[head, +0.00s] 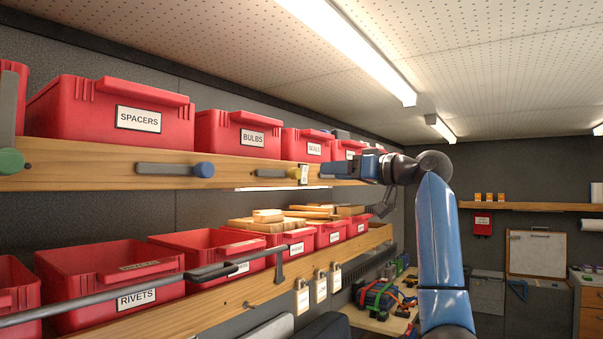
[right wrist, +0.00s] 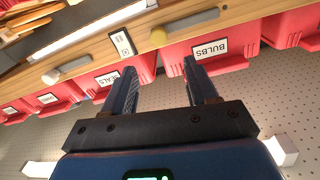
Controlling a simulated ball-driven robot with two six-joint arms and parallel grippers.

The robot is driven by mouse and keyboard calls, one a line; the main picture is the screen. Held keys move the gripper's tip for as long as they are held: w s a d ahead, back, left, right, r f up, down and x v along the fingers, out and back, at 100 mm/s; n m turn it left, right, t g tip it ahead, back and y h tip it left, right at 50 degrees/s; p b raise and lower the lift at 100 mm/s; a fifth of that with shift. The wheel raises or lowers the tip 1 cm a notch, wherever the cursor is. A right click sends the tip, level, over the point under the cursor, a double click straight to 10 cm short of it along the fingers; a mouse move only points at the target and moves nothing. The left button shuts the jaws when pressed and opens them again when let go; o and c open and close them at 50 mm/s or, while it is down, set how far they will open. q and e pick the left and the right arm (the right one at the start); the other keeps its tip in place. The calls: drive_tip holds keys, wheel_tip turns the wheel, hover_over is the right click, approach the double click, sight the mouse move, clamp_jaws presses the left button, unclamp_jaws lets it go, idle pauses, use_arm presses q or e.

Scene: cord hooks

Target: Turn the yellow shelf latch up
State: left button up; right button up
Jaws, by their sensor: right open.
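The yellow shelf latch (head: 302,173) is on the front edge of the upper wooden shelf, between the BULBS and SEALS bins. Its grey bar (head: 270,173) lies level, pointing left from the yellow knob. A small black-and-white tag is beside the knob. My right gripper (head: 324,168) is just right of the latch, apart from it as far as I can tell. In the right wrist view, which is upside down, the gripper (right wrist: 162,70) is open and empty, with the yellow knob (right wrist: 158,37) beyond its fingertips. My left gripper is out of view.
A blue-knobbed latch (head: 203,170) lies level farther left; a green-knobbed latch (head: 11,161) stands upright at the far left. Red bins (head: 110,110) line both shelves. A dark rail (head: 110,297) runs before the lower shelf (head: 215,318), where padlocks (head: 320,286) hang.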

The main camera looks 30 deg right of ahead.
sight(299, 174)
drive_tip(key=p+x, duration=0.2)
drive_tip(key=x, duration=0.3)
drive_tip(key=p+x, duration=0.2)
drive_tip(key=x, duration=0.3)
drive_tip(key=shift+f+p, duration=0.2)
drive_tip(key=shift+p, duration=0.2)
drive_tip(key=shift+w+a+f, duration=0.1)
drive_tip(key=shift+w, duration=0.35)
drive_tip(key=shift+c, duration=0.2)
clamp_jaws()
